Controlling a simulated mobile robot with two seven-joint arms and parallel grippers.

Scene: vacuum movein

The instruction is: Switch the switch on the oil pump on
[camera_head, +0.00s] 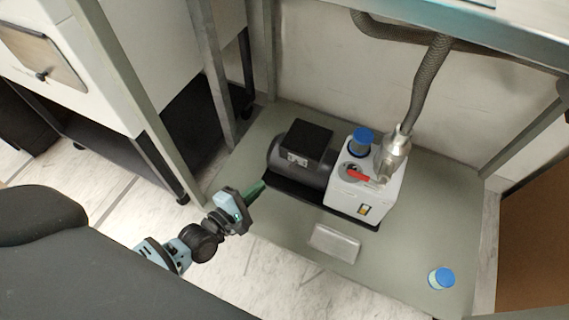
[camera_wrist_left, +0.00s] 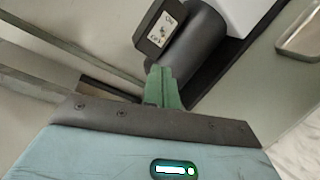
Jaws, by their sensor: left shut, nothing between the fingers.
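The oil pump stands on a grey-green floor panel, with a dark motor (camera_head: 290,158) at the left and a white housing (camera_head: 375,195) at the right. A switch plate (camera_head: 297,160) is on the front of the black box (camera_head: 307,138) on the motor. In the left wrist view the switch (camera_wrist_left: 160,30) shows on the box's face, with small lettering. My left gripper (camera_head: 258,187) is shut and empty, in front of the motor's left end and below the switch. Its green fingertips (camera_wrist_left: 162,82) show just below the switch in the left wrist view. My right gripper is not in view.
A grey hose (camera_head: 428,80) rises from a metal fitting (camera_head: 396,147) on the pump. Frame legs (camera_head: 210,70) stand at the left. A red lever (camera_head: 360,175) is on the housing.

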